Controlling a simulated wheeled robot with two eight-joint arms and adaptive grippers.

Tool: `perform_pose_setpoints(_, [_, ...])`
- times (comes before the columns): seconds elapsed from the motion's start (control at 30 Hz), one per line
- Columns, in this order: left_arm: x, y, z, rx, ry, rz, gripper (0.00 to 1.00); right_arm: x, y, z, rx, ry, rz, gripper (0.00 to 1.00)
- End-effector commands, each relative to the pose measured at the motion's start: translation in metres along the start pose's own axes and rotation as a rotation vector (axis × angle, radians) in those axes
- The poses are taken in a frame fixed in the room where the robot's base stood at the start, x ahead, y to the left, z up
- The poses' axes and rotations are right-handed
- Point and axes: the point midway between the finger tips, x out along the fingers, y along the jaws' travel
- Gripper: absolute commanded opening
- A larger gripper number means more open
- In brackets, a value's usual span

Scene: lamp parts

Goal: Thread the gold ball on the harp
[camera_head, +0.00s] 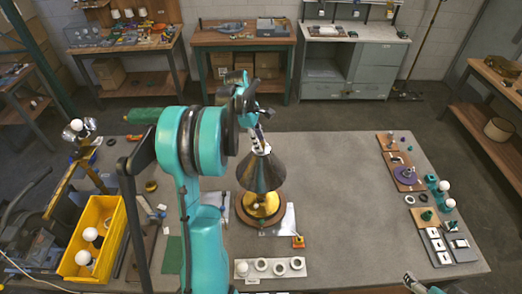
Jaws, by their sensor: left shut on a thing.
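A lamp stands near the middle of the table, upright, with a dark cone shade (261,172) over a shiny gold base (261,204) on a round wooden foot. The harp is hidden by the shade, apart from what may be its top at the shade's peak. My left gripper (258,142) points down at the peak, right above the shade. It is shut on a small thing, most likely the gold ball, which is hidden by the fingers. Part of my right gripper (413,283) shows at the bottom edge; its fingers are not clear.
A yellow bin (113,236) with white bulbs stands at the left. A pale holder with several rings (271,268) lies in front of the lamp. Boards with small parts (407,175) line the right edge. The table between lamp and boards is clear.

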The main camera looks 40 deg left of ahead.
Motion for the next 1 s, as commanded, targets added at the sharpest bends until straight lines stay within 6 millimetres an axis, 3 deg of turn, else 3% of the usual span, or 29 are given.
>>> perform_pose_setpoints(0.2, [0.0028,0.0017,-0.0004,0.299,0.001,-0.086,0.0,0.0056,0.0,0.004,0.0,0.0,0.0,0.79])
perform_pose_setpoints(0.63, [0.0027,0.0026,0.0001,0.403,0.002,-0.115,0.0,0.0065,0.0,0.0047,0.0,0.0,0.0,0.79])
perform_pose_setpoints(0.9, [0.0038,0.0053,0.0021,0.829,0.001,-0.233,0.0,0.0113,0.0,0.0081,0.0,0.0,0.0,0.79])
perform_pose_setpoints(1.0, [0.0035,0.0053,0.0021,0.904,0.001,-0.253,0.0,0.0116,0.0,0.0083,0.0,0.0,0.0,0.79])
